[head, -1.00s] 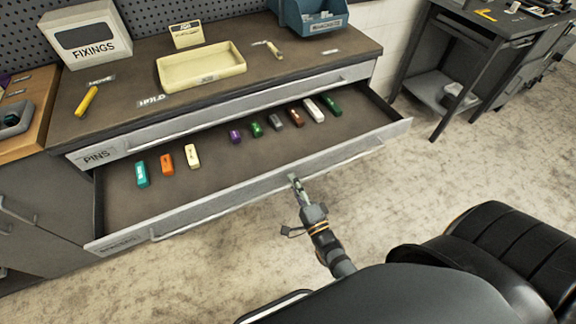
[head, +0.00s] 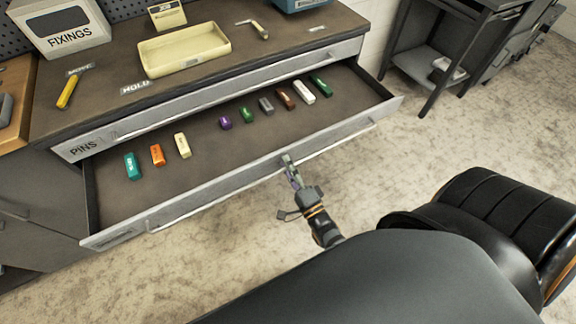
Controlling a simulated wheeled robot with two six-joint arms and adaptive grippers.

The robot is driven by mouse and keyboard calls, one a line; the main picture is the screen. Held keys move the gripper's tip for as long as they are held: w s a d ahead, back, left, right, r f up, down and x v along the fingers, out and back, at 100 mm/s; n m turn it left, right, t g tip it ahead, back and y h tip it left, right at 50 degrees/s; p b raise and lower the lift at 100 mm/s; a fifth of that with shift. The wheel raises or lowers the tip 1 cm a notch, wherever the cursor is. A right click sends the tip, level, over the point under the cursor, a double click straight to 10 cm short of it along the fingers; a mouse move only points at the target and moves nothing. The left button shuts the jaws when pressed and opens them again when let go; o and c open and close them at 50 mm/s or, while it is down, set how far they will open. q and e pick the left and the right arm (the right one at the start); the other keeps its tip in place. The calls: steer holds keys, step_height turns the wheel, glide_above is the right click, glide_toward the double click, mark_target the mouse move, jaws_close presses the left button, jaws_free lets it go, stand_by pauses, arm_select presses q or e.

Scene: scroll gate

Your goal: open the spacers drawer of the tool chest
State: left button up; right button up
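The tool chest's lower drawer (head: 215,190) stands pulled well out, with a row of small coloured blocks inside. The label on its front (head: 112,237) is too blurred to read. A long bar handle (head: 185,212) runs along that front. My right gripper (head: 288,161) is at the middle of the drawer front, at the handle. Its fingertips are small and overlap the bar, so I cannot tell whether they grip it. The upper drawer, labelled PINS (head: 84,149), is shut. My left gripper is not in view.
On the chest top stand a cream tray (head: 185,62), a FIXINGS box (head: 62,30), a yellow marker-like piece (head: 68,91) and a small yellow-handled tool (head: 256,28). A dark side table (head: 420,75) stands at the right. The floor between is clear.

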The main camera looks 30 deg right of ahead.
steer(key=shift+s, duration=0.3)
steer(key=s+f, duration=0.2)
steer(key=s, duration=0.9)
steer(key=shift+d+f, duration=0.15)
steer(key=shift+d, duration=0.05)
steer(key=shift+s, duration=0.1)
step_height(320, 180, down, 18)
steer(key=s+d+n+g+p, duration=0.2)
steer(key=s+n+g+p, duration=0.15)
steer(key=n+g, duration=0.45)
steer(key=s+d+f+n+g+p, duration=0.2)
steer(key=s+f+n+g, duration=0.3)
steer(key=s, duration=0.3)
steer(key=s+d+f+n+g+h+p, duration=0.1)
steer(key=s+d+f+n+g+p, duration=0.1)
steer(key=s+f+n+g, duration=0.3)
steer(key=s+d+f+g, duration=0.1)
steer(key=s+f, duration=0.2)
steer(key=s, duration=0.1)
steer(key=shift+s+d+f+h, duration=0.15)
steer(key=shift+d+f+h, duration=0.15)
steer(key=shift+d, duration=0.1)
